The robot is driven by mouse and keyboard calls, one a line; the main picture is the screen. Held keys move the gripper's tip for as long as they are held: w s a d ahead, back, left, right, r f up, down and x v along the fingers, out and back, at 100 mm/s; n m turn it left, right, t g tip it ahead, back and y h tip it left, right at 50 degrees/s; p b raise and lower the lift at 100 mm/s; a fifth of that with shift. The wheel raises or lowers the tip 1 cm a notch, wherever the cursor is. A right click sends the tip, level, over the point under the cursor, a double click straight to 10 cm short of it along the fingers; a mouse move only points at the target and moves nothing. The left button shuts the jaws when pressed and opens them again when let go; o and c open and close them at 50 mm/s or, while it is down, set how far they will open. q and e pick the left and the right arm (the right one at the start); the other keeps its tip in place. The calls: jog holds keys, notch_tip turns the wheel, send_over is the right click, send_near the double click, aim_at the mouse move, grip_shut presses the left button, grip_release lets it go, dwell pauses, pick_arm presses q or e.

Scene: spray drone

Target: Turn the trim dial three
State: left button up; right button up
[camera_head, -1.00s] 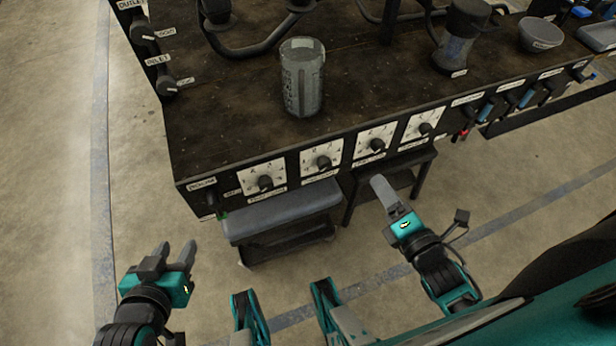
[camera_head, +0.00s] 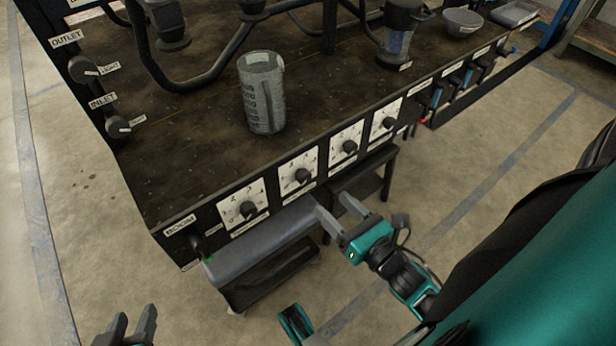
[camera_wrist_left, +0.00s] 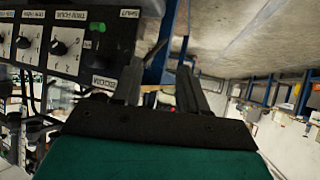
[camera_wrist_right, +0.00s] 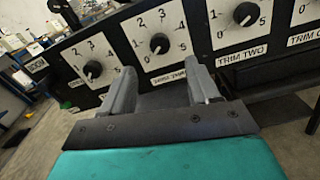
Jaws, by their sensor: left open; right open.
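Four white dial plates with black knobs line the bench's front panel. The rightmost dial (camera_head: 388,123) also shows at the top right of the right wrist view (camera_wrist_right: 302,8), cut by the edge; its label starts with "TRIM" and the rest is cut off. The dial left of it (camera_head: 347,147) is labelled "TRIM TWO" in the right wrist view (camera_wrist_right: 245,14). My right gripper (camera_head: 332,202) is open and empty, in front of and below the dials, apart from them. My left gripper (camera_head: 133,322) is open and empty at the bottom left, away from the panel.
A grey bench-like box (camera_head: 262,243) sits below the left dials. A clear measuring jug (camera_head: 263,95) stands on the dark bench top (camera_head: 200,140). Outlet and inlet knobs are on the left side. Blue-handled valves (camera_head: 437,96) lie right of the dials. The floor in front is open.

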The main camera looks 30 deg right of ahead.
aim_at(307, 180)
jog(key=w, duration=0.2)
jog(key=w+b, duration=0.1)
jog(key=w, duration=0.5)
jog(key=shift+a, duration=0.35)
jog(key=shift+w, duration=0.6)
jog(key=shift+c, duration=0.2)
jog(key=c, duration=1)
